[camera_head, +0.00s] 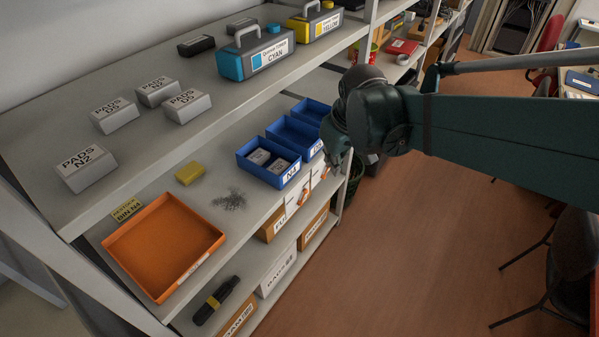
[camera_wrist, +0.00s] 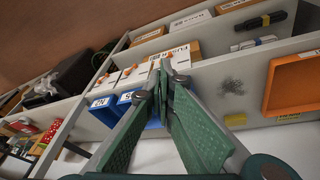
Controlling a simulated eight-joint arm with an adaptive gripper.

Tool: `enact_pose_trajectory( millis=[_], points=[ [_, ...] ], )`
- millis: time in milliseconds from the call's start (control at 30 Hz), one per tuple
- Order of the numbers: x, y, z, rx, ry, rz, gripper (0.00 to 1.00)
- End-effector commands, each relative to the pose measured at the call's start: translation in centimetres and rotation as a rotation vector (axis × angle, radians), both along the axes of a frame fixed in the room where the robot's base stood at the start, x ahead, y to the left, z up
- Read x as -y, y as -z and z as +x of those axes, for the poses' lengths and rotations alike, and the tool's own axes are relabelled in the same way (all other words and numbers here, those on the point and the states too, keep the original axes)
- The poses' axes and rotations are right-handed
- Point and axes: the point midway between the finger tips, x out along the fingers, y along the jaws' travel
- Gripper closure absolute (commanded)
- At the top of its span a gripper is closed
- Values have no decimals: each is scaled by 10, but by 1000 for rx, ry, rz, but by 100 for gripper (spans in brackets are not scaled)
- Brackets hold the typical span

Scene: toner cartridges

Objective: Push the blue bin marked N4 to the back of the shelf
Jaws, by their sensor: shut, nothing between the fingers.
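The blue bin marked N4 (camera_head: 291,175) stands on the middle shelf at the shelf's front edge. It is the nearest of several blue bins in a row and holds small pale boxes (camera_head: 270,160). My gripper (camera_head: 335,168) is off the shelf's front, to the right of the N4 bin in the head view and close to the other bins' fronts. In the wrist view my gripper (camera_wrist: 160,68) is shut and empty, its fingers together. They cover part of the blue bins there, and I cannot read N4. I see no clear contact with any bin.
Other blue bins (camera_head: 294,133) stand beside N4. A yellow block (camera_head: 190,173), dark scattered bits (camera_head: 229,199), an orange tray (camera_head: 128,252) and a yellow BIN N4 card (camera_head: 127,209) lie left of it. The upper shelf (camera_head: 222,103) overhangs; boxes (camera_head: 278,270) fill the shelf below.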

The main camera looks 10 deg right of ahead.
Motion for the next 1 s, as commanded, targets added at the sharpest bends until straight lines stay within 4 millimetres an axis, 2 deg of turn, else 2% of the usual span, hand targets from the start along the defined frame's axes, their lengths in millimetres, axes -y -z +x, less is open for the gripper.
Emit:
enact_pose_trajectory(
  millis=[33, 467, 1000],
  points=[
    [-1, 0, 8, -11, -12, -4, 100],
    [-12, 23, 57, -108, -135, -39, 100],
    [-27, 70, 113, -230, -293, -68, 100]
  ],
)
